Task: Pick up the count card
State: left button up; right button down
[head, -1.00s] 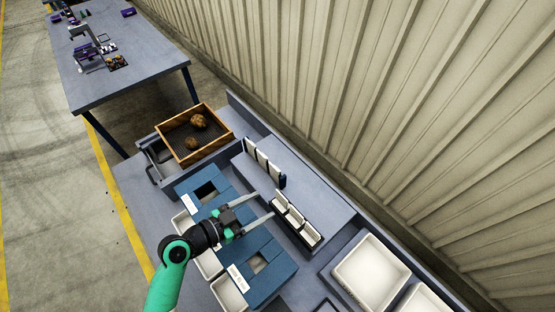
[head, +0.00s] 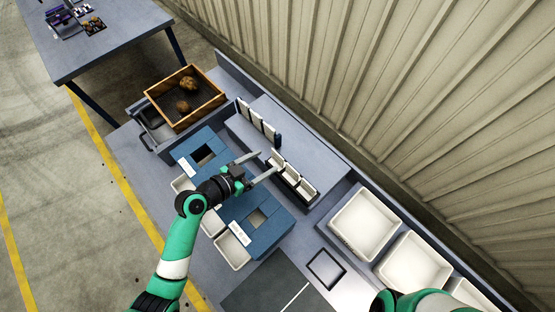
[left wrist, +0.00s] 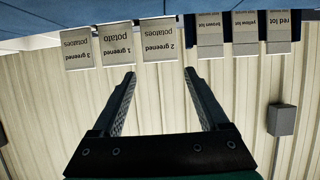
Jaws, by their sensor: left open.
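Three white count cards stand in a row at the left of the left wrist view, upside down: "3 greened potatoes" (left wrist: 76,42), "1 greened potato" (left wrist: 117,43) and "2 greened potatoes" (left wrist: 159,40). In the head view, white cards stand in a dark rack (head: 304,196) just beyond my left gripper; their print is unreadable there. My left gripper (head: 268,163) is open and empty, with its fingers pointing toward the racks. In the left wrist view, the "2 greened potatoes" card is above the gap between the fingertips (left wrist: 160,74). My right gripper is out of view.
Lot cards (left wrist: 245,36) stand in a second rack (head: 278,139). Blue blocks with openings (head: 267,229) and white bins (head: 233,250) lie below the left arm. A wooden crate (head: 156,108) holds potatoes. White trays (head: 366,222) stand at right.

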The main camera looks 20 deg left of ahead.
aim_at(277, 155)
pick_arm(q)
jog(key=x, duration=0.5)
jog(key=shift+a, duration=0.1)
jog(key=shift+s, duration=0.1)
jog(key=shift+c, duration=0.3)
grip_shut()
